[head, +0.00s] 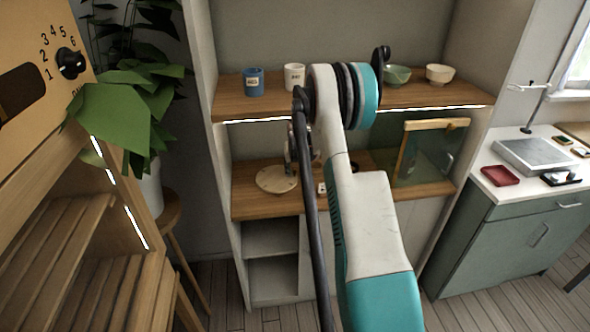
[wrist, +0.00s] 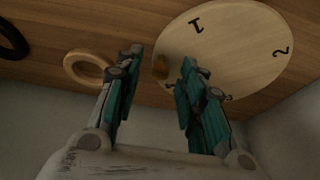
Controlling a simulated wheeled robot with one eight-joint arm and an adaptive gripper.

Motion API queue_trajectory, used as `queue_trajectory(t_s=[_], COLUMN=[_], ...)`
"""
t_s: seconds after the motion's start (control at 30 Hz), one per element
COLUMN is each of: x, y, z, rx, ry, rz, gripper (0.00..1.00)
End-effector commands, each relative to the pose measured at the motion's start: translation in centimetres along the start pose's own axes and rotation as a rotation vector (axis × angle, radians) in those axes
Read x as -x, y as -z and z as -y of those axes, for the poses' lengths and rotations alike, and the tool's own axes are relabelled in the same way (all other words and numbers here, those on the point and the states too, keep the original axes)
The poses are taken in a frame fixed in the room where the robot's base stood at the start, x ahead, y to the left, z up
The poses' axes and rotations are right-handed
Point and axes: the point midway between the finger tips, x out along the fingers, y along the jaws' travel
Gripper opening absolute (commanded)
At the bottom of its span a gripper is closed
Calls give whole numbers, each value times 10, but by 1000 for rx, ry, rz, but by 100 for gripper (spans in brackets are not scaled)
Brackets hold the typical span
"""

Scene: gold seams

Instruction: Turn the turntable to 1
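The turntable (wrist: 235,50) is a pale round wooden disc on the wooden shelf. The wrist view shows a 1 and a 2 near its rim, plus a further mark partly hidden by a finger. A small brown peg (wrist: 160,67) stands at its edge. My gripper (wrist: 160,58) is open; its teal-padded fingers are on either side of the peg in this view, and I cannot tell whether they touch it. In the head view the turntable (head: 273,181) lies on the lower shelf, and my gripper (head: 291,150) is above it, partly hidden by my arm.
A wooden ring (wrist: 88,67) and a black ring (wrist: 12,40) are near the turntable. The upper shelf (head: 225,104) holds a blue mug (head: 253,82), a white mug (head: 294,77) and bowls. A wood-framed pane (head: 430,152) is right of my arm. A plant (head: 125,105) stands left.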

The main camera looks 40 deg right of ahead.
Motion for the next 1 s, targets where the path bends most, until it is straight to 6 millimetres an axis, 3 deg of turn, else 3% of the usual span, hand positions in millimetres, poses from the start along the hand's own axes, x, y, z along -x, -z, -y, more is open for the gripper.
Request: queue_trajectory(t_s=[0.03,0.2,0.67,1.0], x=[0,0,2,8], y=[0,0,-4,-20], z=[0,0,2,8], rx=[0,0,-52,-276], ry=[0,0,-22,-115], rz=[0,0,0,0], gripper=[36,0,0,0])
